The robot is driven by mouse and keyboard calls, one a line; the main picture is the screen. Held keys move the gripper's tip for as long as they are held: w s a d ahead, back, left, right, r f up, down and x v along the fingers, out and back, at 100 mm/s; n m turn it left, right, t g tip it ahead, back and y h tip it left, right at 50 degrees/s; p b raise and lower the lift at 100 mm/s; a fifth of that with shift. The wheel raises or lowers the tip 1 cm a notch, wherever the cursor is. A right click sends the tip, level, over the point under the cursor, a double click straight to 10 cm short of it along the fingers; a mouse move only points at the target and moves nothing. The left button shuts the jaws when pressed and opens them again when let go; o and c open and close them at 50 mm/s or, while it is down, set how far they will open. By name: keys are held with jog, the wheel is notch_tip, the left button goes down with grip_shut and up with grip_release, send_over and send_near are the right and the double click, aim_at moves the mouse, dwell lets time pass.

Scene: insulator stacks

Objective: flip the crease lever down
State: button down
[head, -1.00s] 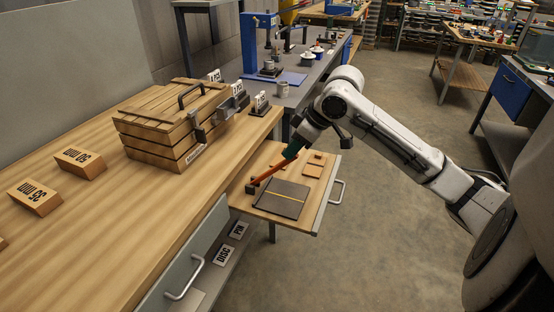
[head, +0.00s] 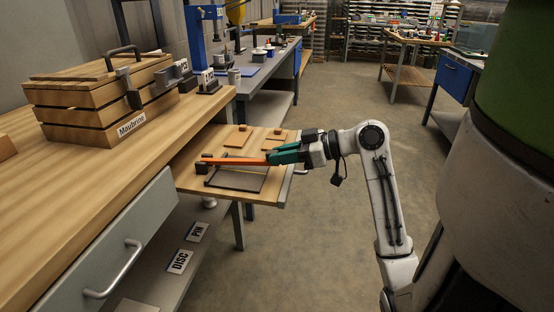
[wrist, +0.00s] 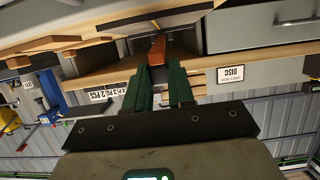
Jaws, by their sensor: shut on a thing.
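The crease lever (head: 236,161) is a long orange bar running out from a small dark pivot block at the left of the pull-out board (head: 188,184). In the head view it lies close to level, above the far side of a dark-edged plate (head: 236,183). My gripper (head: 272,157), with green fingers, is at the lever's right end and shut on it. In the wrist view my gripper (wrist: 160,72) points at the orange lever (wrist: 158,50), which shows between and beyond the fingertips. The head view does not clearly show whether the lever touches the plate.
Small wooden blocks (head: 238,137) lie on the board behind the lever. The workbench (head: 75,190) stands to the left with a slatted crate (head: 80,95) on it. A drawer with a handle (head: 115,270) is below at the front. Open floor (head: 310,240) lies to the right.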

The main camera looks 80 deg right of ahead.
jog(key=shift+s+f+t+b, duration=0.15)
jog(key=shift+f+t+b, duration=0.55)
jog(key=shift+f+b, duration=0.65)
jog(key=shift+f, duration=0.15)
jog(key=c, duration=1)
grip_release()
jog(key=shift+o, duration=0.2)
jog(key=shift+s+r, duration=0.2)
jog(key=shift+s, duration=0.1)
jog(key=p+v, duration=0.2)
jog(key=v, duration=0.8)
jog(key=shift+s+f, duration=0.1)
